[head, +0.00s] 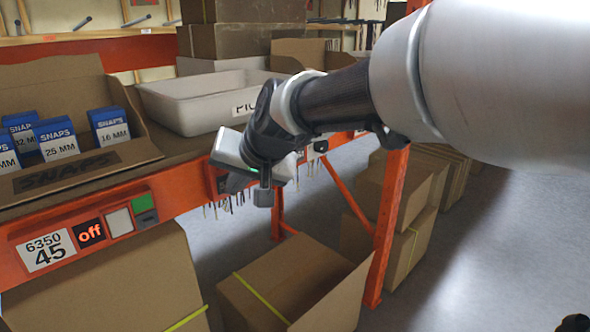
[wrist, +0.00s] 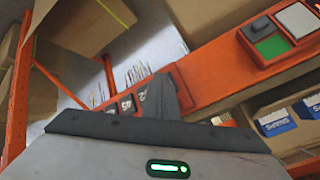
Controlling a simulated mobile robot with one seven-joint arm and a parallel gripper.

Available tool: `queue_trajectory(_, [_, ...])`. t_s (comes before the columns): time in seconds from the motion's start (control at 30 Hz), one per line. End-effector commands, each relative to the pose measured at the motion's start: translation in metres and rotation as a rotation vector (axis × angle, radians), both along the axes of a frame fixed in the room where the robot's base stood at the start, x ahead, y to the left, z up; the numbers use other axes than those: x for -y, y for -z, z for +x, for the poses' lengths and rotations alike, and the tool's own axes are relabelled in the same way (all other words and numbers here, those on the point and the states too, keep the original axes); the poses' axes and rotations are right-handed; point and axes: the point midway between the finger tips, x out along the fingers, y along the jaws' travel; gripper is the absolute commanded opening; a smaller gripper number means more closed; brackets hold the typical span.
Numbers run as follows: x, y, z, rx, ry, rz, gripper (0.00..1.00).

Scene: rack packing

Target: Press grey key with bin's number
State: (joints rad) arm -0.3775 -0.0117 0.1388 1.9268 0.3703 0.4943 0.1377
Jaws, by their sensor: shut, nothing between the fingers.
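My gripper (head: 264,196) is shut and empty, in front of the rail, to the right of the bin. In the wrist view my gripper's fingers (wrist: 168,92) stand against the rail beside the keys; I cannot tell whether they touch it. In the head view my gripper hides most keys.
A display (head: 90,234) reading "off" stands by a light key (head: 120,222), a green key (head: 141,202) and a dark key (head: 147,218). A cardboard bin (head: 75,178) holds blue SNAPS boxes. A white tray (head: 170,112) stands behind.

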Motion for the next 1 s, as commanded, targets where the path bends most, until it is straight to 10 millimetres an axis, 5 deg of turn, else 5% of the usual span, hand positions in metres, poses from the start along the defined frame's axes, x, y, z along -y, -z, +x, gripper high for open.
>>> queue_trajectory(1.0, [0.011,0.000,-0.010,0.000,0.000,0.000,0.00])
